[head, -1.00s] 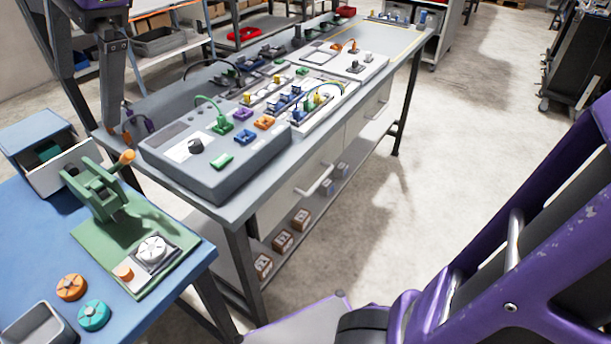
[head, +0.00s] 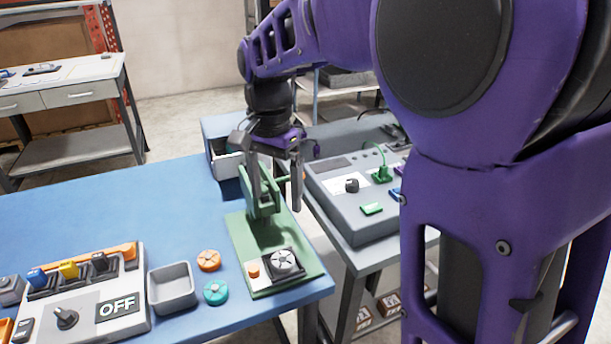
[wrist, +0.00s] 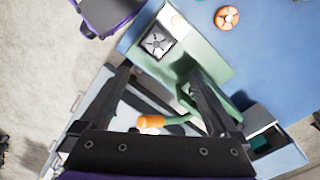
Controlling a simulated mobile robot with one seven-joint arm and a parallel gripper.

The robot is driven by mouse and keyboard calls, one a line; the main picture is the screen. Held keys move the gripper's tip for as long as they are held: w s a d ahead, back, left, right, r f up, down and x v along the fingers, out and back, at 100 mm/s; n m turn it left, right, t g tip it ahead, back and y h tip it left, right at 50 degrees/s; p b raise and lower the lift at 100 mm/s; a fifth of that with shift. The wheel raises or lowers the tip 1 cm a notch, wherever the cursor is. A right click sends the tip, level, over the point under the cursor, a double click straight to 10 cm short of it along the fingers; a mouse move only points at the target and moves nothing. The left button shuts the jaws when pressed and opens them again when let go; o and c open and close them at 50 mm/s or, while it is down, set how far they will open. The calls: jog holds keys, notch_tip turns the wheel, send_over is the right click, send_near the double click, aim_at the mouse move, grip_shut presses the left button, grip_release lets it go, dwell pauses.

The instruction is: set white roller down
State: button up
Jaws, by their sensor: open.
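A white round piece with dark spokes (head: 284,260) sits in a dark square holder on the green base plate (head: 245,235). It also shows in the wrist view (wrist: 156,42). I cannot tell whether it is the white roller; no other white roller is seen. My gripper (head: 276,203) is open and empty, pointing down over the green lever stand (head: 262,200) at the back of that plate. In the wrist view the fingers (wrist: 160,75) are spread, with the lever's orange knob (wrist: 151,121) in the gap between them in the picture. Contact cannot be told.
An orange disc (head: 209,261), a teal disc (head: 215,292) and a grey tray (head: 173,287) lie left of the plate. A switch panel marked OFF (head: 118,306) stands at front left. A grey console (head: 345,215) is at right. The blue table's back left is clear.

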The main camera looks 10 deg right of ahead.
jog(key=s+d+r, duration=0.1)
jog(key=s+r, duration=0.1)
jog(key=s, duration=0.1)
jog(key=b, duration=0.2)
send_over(283, 259)
jog(key=shift+t, duration=0.3)
jog(key=f, duration=1)
jog(key=shift+s+d+f, duration=0.15)
jog(key=shift+s+f, duration=0.1)
jog(key=shift+s, duration=0.1)
jog(key=shift+w+a+f+b, duration=0.1)
jog(key=shift+w+f+b, duration=0.1)
jog(key=shift+f, duration=1.3)
jog(key=shift+w+a+f+b, duration=0.1)
jog(key=shift+w+f+b, duration=0.1)
jog(key=shift+f, duration=1.3)
jog(key=shift+r, duration=0.15)
grip_shut()
